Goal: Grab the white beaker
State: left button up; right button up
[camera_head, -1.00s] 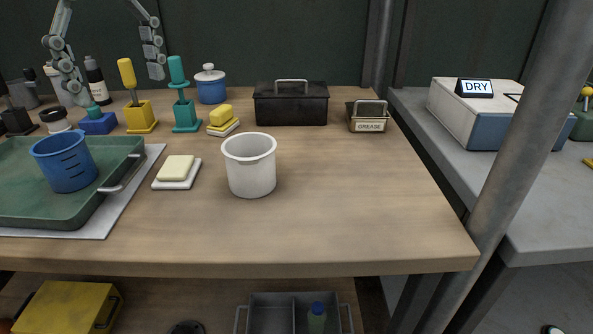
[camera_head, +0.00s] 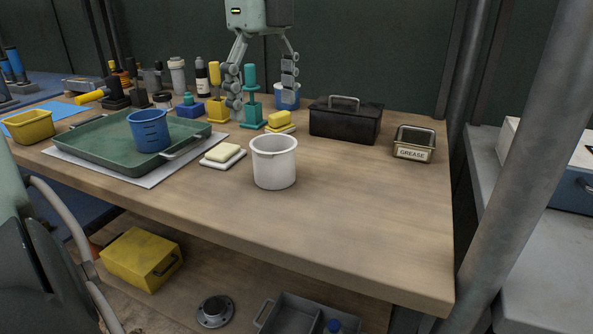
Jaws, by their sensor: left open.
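The white beaker (camera_head: 274,164) stands upright on the wooden bench, near the middle of the picture, with its open top showing. Nothing touches it. My left gripper (camera_head: 262,101) points down from the top, its two fingers spread wide and nothing between them held. In the picture it is above and behind the beaker, overlapping the teal tool (camera_head: 251,98) and the blue lidded jar (camera_head: 284,98). Its exact height over the bench is hard to tell. My right gripper is not in view.
A soap dish (camera_head: 223,156) lies just left of the beaker. A green tray (camera_head: 88,141) with a blue beaker (camera_head: 149,131) is further left. A black toolbox (camera_head: 345,121) and a grease box (camera_head: 414,145) stand behind right. The bench (camera_head: 350,220) right of the beaker is clear.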

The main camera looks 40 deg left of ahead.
aim_at(273, 147)
pick_arm(q)
jog(key=f, duration=0.3)
jog(key=d+f, duration=0.1)
jog(key=f, duration=0.2)
jog(key=shift+d+f, duration=0.2)
jog(key=shift+f, duration=0.75)
jog(key=c, duration=1.2)
